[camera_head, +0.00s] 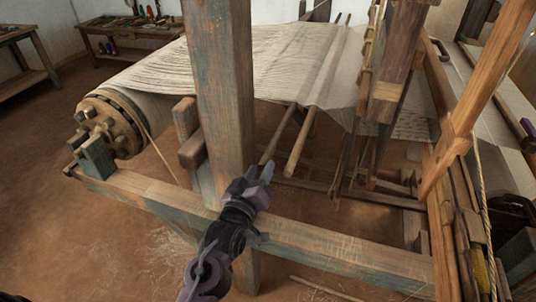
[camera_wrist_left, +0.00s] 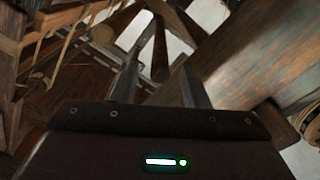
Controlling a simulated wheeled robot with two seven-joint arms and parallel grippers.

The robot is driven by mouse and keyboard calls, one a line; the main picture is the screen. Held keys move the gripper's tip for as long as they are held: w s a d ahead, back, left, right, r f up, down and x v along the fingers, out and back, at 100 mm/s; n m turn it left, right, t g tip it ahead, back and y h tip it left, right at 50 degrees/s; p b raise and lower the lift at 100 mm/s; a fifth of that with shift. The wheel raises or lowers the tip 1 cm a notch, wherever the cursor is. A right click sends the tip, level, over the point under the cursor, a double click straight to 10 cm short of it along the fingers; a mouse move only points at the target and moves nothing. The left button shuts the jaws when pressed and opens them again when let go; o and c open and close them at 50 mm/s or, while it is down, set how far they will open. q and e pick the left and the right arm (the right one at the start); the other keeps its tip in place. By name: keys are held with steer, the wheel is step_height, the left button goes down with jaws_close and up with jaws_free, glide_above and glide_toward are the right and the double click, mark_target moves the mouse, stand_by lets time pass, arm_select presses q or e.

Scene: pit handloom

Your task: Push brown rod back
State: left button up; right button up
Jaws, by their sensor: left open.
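Two brown rods stick out from under the near edge of the warp in the head view: a left rod (camera_head: 279,134) and a right rod (camera_head: 301,143). Both slope down toward me, and I cannot tell which one the task means. My left gripper (camera_head: 260,173) is open and empty, just below the near ends of the rods and beside the thick upright post (camera_head: 228,95). Its fingers (camera_wrist_left: 160,88) show apart in the left wrist view, with rod-like wooden pieces (camera_wrist_left: 117,24) beyond them. Contact with a rod is not clear. My right gripper is not in view.
The loom's lower beam (camera_head: 320,247) runs below my left gripper. A warp roller with a toothed wooden wheel (camera_head: 112,126) is at left, carrying pale warp (camera_head: 285,60). Upright frame parts (camera_head: 395,60) stand right of the rods. Open floor lies at lower left.

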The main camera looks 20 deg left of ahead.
mark_target(268, 156)
arm_select(q)
steer(key=w+p, duration=0.1)
steer(key=w, duration=0.5)
steer(key=shift+w+d+p, duration=0.1)
steer(key=shift+w+p, duration=0.25)
jaws_close()
